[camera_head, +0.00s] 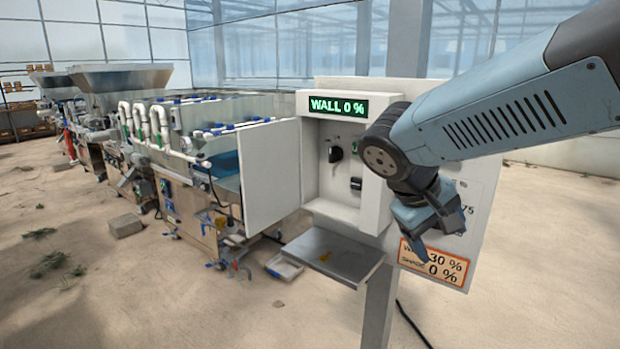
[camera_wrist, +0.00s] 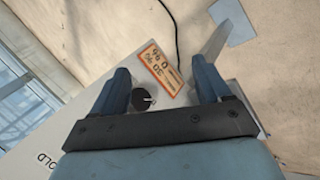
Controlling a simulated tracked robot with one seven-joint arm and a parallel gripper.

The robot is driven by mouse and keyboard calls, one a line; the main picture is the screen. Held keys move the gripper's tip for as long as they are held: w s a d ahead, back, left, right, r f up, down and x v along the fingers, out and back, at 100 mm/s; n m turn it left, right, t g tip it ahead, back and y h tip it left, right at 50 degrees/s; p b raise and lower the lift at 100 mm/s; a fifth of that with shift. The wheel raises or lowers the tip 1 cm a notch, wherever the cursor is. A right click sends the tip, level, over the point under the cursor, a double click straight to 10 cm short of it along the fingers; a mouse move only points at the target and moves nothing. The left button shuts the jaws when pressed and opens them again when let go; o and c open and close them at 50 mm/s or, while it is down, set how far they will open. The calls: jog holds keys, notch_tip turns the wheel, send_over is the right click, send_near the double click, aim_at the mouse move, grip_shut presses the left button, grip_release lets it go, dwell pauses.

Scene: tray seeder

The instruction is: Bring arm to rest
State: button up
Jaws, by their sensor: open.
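My gripper (camera_head: 432,222) hangs at the end of my blue arm, in front of the right part of a white panel (camera_head: 478,215). It is open and empty. In the wrist view my gripper (camera_wrist: 160,85) shows its two fingers apart, with a black round knob (camera_wrist: 142,99) on the panel visible between them. An orange label (camera_head: 434,264) reading 30 % and 0 % is just below my gripper; it also shows in the wrist view (camera_wrist: 158,68). I cannot tell whether the fingers touch the panel.
A control box (camera_head: 350,195) with its door (camera_head: 270,172) open shows "WALL 0 %" on a green display (camera_head: 339,106). A metal shelf (camera_head: 333,256) juts out below it. A post (camera_head: 378,310) carries the panel. The seeder line (camera_head: 190,160) stands at left. Floor at right is mostly clear, with a cable.

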jog(key=shift+s+d+r+m+t+y, duration=0.25)
jog(key=shift+s+r+m+t+y, duration=0.25)
jog(key=shift+s+y, duration=0.5)
jog(key=shift+s+d+r+m+t+y, duration=0.25)
jog(key=shift+s+m+t+y, duration=0.4)
jog(key=shift+y, duration=0.4)
jog(key=shift+s+d+r+m+t+y, duration=0.25)
jog(key=shift+s+r+m+t+y, duration=0.3)
jog(key=shift+s+y, duration=0.5)
